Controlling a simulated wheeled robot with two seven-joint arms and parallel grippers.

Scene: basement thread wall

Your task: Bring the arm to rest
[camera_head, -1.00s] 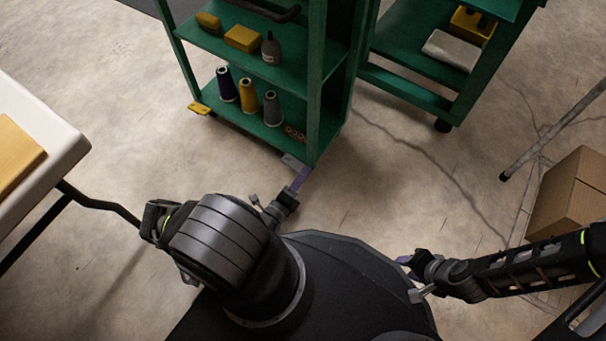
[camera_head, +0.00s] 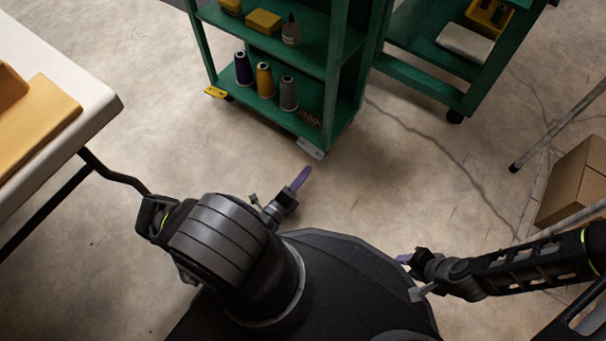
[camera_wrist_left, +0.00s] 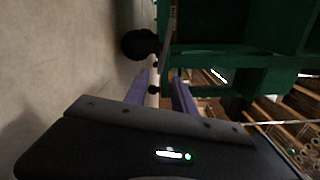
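My left gripper (camera_head: 303,180) is over the floor just ahead of my base, its purple fingers pointing toward the green cart. In the left wrist view its two purple fingers (camera_wrist_left: 159,92) stand apart with nothing held between them. My left arm is folded over the left of my base. My right gripper (camera_head: 404,260) is beside the right edge of my base, empty as far as I can see. Its fingers are small and partly hidden, so their opening is unclear.
A green cart (camera_head: 336,70) holding thread cones (camera_head: 264,80) stands ahead, with a second green cart (camera_head: 462,98) to its right. A white-topped table (camera_head: 95,118) is at left. A cardboard box (camera_head: 574,185) and a metal leg (camera_head: 552,133) are at right. Floor between is clear.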

